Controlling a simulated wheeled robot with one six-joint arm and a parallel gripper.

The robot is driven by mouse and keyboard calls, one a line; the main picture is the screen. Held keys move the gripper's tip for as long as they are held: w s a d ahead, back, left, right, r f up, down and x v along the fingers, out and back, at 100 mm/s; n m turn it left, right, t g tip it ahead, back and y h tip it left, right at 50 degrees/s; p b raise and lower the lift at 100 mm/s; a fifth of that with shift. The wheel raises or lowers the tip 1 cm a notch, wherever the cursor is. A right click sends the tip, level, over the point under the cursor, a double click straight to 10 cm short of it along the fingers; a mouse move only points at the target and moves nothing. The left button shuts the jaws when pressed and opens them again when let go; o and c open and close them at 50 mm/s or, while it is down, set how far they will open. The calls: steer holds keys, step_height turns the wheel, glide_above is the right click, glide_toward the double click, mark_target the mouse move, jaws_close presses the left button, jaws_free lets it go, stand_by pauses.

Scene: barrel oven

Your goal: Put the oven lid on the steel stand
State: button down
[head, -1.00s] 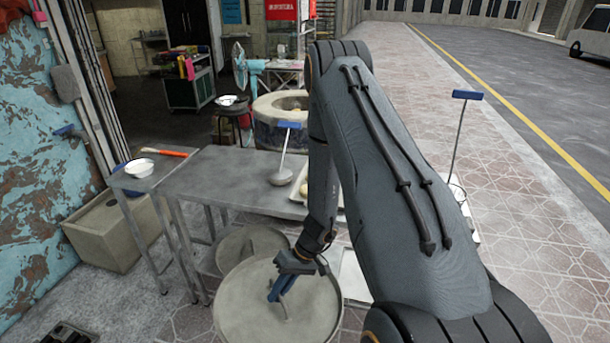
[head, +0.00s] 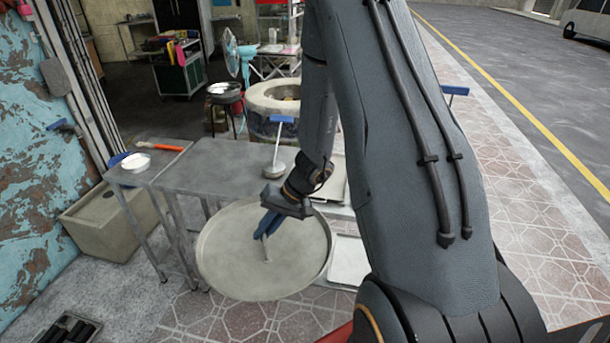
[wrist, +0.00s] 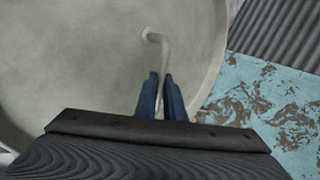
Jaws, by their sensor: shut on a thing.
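The oven lid (head: 225,265) is a large round grey disc with a raised rim and a bent rod handle. My gripper (head: 268,225) is shut on that handle near the lid's middle, and the lid hangs in front of the steel table, tilted in the head view. In the wrist view the blue fingers (wrist: 161,95) close around the handle (wrist: 158,42), with the lid (wrist: 70,60) behind. I cannot tell which piece is the steel stand; a grey steel table (head: 215,170) stands just beyond the lid, its near legs partly hidden by it.
A ladle (head: 276,150) with a blue grip stands on the table. A white bowl (head: 135,162) and a red-handled brush (head: 165,146) lie on the left side table. The round barrel oven (head: 268,128) stands behind. A pale tray (head: 349,262) is low at the right.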

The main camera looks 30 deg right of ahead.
steer(key=w+r+m+t, duration=0.1)
steer(key=w+r+m, duration=0.1)
steer(key=r, duration=0.6)
steer(key=w+r+m+t+h, duration=0.1)
steer(key=w+r+m, duration=0.1)
steer(key=r, duration=0.7)
steer(key=shift+w+r+m, duration=0.2)
steer(key=shift+w+m, duration=0.1)
steer(key=shift+w, duration=0.45)
